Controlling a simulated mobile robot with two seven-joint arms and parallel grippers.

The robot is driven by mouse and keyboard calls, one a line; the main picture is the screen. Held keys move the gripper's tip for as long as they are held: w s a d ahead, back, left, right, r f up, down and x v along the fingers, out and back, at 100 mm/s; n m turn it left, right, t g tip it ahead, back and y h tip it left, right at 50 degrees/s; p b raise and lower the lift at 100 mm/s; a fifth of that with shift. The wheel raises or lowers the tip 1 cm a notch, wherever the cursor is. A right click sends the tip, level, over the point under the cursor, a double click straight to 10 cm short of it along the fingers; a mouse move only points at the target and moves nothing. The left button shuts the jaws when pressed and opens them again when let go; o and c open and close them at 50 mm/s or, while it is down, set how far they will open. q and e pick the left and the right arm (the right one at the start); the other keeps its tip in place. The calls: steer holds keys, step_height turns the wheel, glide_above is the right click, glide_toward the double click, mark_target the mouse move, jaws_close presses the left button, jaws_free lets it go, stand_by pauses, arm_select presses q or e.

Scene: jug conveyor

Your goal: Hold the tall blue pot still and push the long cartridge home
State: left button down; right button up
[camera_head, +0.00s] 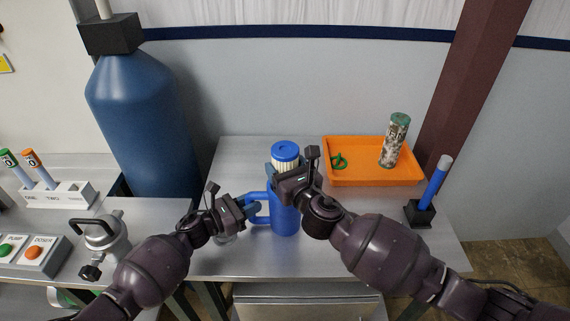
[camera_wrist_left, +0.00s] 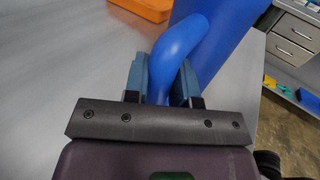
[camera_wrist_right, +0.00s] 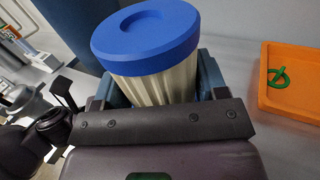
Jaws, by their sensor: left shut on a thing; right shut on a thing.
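The tall blue pot (camera_head: 285,218) stands upright on the metal table. Its blue handle (camera_wrist_left: 172,50) sticks out to the left. My left gripper (camera_head: 246,207) is shut on the handle, with one finger on each side of it in the left wrist view (camera_wrist_left: 163,82). The long cartridge (camera_wrist_right: 160,88) is white and pleated with a blue cap (camera_head: 285,150). It stands upright in the top of the pot, with its cap and part of the pleats above the rim. My right gripper (camera_wrist_right: 155,88) is shut on the pleated part below the cap; its fingers hide the pot's rim.
An orange tray (camera_head: 372,182) at the back right holds a dirty cylinder with a green end (camera_head: 395,140) and a green ring (camera_head: 339,161). A blue stick in a black block (camera_head: 420,214) stands at the right edge. A metal jug (camera_head: 106,238) and a button box (camera_head: 30,254) are on the left.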

arm_select(q)
steer(key=shift+s+d+f, duration=0.1)
arm_select(e)
steer(key=shift+a+f, duration=0.1)
steer(key=o, duration=1.3)
steer(key=v, duration=1.2)
arm_select(q)
steer(key=c, duration=0.9)
jaws_free()
steer(key=shift+o, duration=0.2)
